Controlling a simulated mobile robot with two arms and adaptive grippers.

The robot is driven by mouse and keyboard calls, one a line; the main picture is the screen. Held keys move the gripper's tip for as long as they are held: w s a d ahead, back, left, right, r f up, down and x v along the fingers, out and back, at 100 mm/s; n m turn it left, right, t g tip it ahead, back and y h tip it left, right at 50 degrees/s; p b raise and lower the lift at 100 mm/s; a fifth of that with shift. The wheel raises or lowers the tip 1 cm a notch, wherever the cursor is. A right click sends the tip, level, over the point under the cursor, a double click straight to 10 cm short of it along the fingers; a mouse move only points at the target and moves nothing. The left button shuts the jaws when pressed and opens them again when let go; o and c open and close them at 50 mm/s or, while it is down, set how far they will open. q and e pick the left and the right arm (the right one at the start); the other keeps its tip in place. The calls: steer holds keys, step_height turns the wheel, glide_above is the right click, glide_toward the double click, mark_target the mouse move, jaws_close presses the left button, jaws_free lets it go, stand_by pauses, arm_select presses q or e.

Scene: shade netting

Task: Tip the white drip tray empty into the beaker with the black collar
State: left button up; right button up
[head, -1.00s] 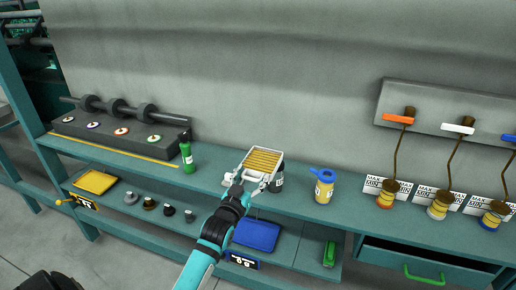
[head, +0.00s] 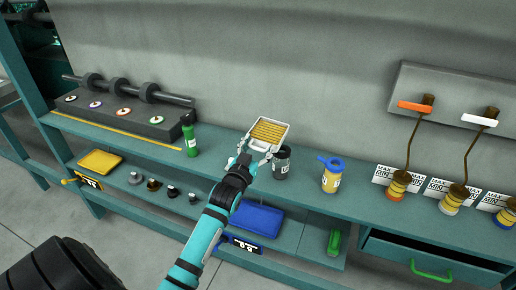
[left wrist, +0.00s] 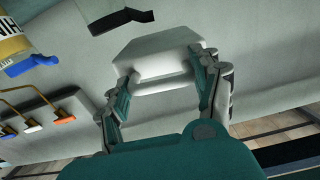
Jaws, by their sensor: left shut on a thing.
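The white drip tray (head: 263,145), with a yellow, ribbed-looking inside, is held in the air over the shelf. My left gripper (head: 256,150) is shut on its near edge; the left wrist view shows both fingers on the tray's pale wall (left wrist: 155,55). The tray looks roughly level, its open side up. The beaker with the black collar (head: 282,167), dark with a white label, stands upright on the shelf just right of and below the tray. The tray and gripper partly cover it. Its contents cannot be made out. My right gripper is not in view.
A blue-collared yellow beaker (head: 331,178) stands to the right, a green bottle (head: 190,139) to the left. A blue tray (head: 257,219) and a yellow tray (head: 101,162) lie on the lower shelf.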

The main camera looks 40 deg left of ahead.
mark_target(266, 150)
arm_select(q)
steer(key=shift+s+r+m, duration=0.15)
steer(key=shift+m, duration=0.15)
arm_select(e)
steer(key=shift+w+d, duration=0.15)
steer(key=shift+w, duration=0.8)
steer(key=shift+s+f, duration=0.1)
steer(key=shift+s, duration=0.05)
arm_select(q)
steer(key=shift+m+b, duration=0.3)
steer(key=shift+m, duration=0.2)
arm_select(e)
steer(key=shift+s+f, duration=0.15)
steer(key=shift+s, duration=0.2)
arm_select(q)
steer(key=shift+d+m+b, duration=0.1)
steer(key=shift+m+b, duration=0.2)
steer(key=shift+m, duration=0.3)
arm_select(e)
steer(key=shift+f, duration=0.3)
arm_select(q)
steer(key=shift+f+m+b, duration=0.2)
steer(key=shift+m+b, duration=0.2)
steer(key=shift+m, duration=0.8)
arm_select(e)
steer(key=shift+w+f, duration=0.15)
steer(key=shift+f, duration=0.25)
